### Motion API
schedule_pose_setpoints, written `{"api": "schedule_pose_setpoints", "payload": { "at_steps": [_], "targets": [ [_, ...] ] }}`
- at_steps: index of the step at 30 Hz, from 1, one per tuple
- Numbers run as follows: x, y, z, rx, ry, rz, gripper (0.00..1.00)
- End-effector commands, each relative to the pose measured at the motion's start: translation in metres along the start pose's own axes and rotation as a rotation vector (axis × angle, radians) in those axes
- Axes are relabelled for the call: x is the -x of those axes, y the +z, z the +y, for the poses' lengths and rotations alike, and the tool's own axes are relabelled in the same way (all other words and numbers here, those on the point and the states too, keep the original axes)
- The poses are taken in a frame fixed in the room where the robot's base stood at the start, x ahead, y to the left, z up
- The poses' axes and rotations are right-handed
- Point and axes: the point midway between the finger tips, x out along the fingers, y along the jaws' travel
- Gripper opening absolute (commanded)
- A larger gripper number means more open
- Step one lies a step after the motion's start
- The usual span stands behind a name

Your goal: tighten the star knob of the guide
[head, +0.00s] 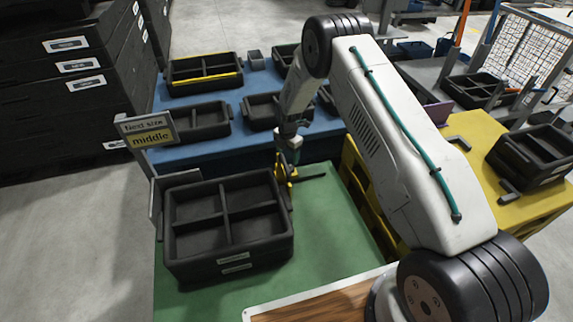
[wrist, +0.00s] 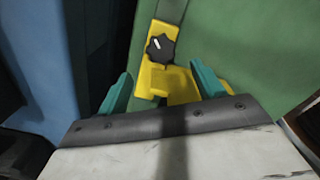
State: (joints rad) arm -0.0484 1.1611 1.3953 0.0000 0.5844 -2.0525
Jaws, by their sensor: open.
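The guide (wrist: 159,78) is a yellow bracket on the green table top; in the head view it (head: 284,172) stands at the right side of a black divided crate. Its star knob (wrist: 160,47) is black, lobed, with a white mark, and sits on the guide's yellow arm. My gripper (wrist: 160,85) has two teal fingers spread apart with nothing between them but the view of the yellow guide. The knob lies beyond the fingertips, roughly centred between them in the wrist view. In the head view my gripper (head: 290,157) is above the guide, and the knob cannot be made out there.
The black crate (head: 240,252) with four-way dividers stands close left of the guide. A sign (head: 148,134) reads "Next size middle". A blue table (head: 240,92) with black trays is behind, and a yellow table (head: 480,140) is at the right. Green surface (head: 330,220) is free right of the crate.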

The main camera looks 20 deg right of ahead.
Motion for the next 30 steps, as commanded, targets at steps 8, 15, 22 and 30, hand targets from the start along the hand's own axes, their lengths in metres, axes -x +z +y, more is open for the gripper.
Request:
{"api": "schedule_pose_setpoints", "payload": {
  "at_steps": [8, 15, 22, 30],
  "targets": [
    [-0.046, 0.003, -0.003, -0.007, -0.002, 0.001, 0.68],
    [-0.068, 0.004, -0.002, -0.009, -0.001, 0.001, 0.68],
    [-0.07, 0.003, -0.002, -0.008, 0.0, 0.0, 0.68],
    [-0.07, 0.002, -0.001, -0.007, -0.001, 0.0, 0.23]
  ]
}}
